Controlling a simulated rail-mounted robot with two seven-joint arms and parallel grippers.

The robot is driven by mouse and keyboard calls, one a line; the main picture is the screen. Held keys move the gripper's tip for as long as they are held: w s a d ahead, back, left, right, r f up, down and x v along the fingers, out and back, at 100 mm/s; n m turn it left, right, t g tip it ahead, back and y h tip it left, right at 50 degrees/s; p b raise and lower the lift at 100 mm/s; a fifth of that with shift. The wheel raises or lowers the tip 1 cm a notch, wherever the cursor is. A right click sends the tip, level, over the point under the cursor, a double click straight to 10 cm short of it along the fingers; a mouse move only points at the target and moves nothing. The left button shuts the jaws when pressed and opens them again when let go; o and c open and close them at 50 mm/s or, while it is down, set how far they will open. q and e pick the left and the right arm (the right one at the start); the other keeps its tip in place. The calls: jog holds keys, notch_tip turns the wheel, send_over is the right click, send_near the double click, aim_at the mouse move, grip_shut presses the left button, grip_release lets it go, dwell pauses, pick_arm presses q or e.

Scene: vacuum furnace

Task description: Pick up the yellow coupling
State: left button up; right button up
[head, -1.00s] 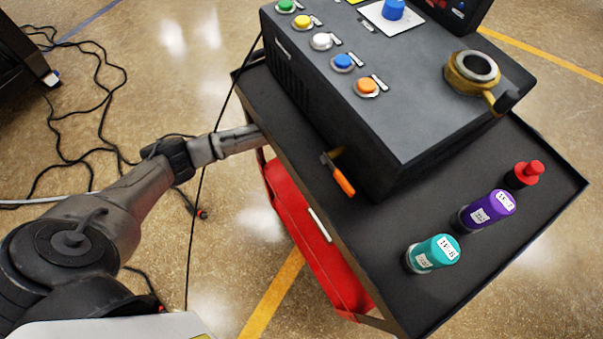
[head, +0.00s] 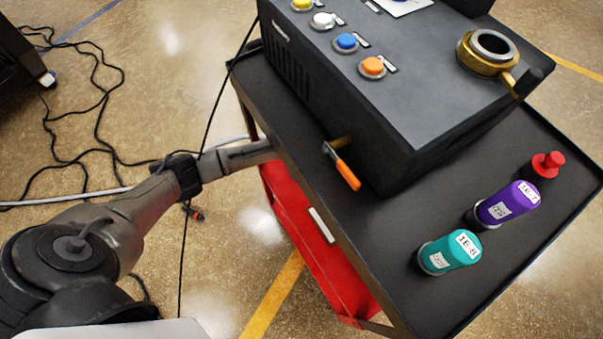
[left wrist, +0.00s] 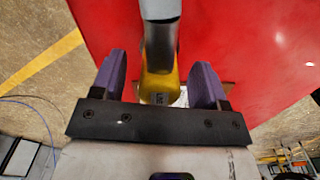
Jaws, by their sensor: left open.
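A yellow piece, apparently the yellow coupling (left wrist: 160,86), shows in the left wrist view below a grey and black cylindrical part. It lies between the purple fingers of my left gripper (left wrist: 158,80), in front of a red surface. The fingers are apart, with a visible gap on each side of the piece. In the head view my left arm reaches to the cart's left edge, and its gripper is hidden behind the cart. I see no yellow coupling clearly there. My right gripper is not in view.
A dark cart top (head: 400,240) holds a black control box (head: 400,90) with coloured buttons, an orange-handled lever (head: 346,172) and a brass ring fitting (head: 487,52). Teal (head: 450,252), purple (head: 508,204) and red (head: 548,164) parts stand at right. A red drawer front (head: 310,250) is below.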

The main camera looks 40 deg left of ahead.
pick_arm(q)
jog(key=shift+f, duration=0.9)
jog(key=shift+c, duration=0.5)
jog(key=shift+r, duration=0.1)
jog(key=c, duration=1.1)
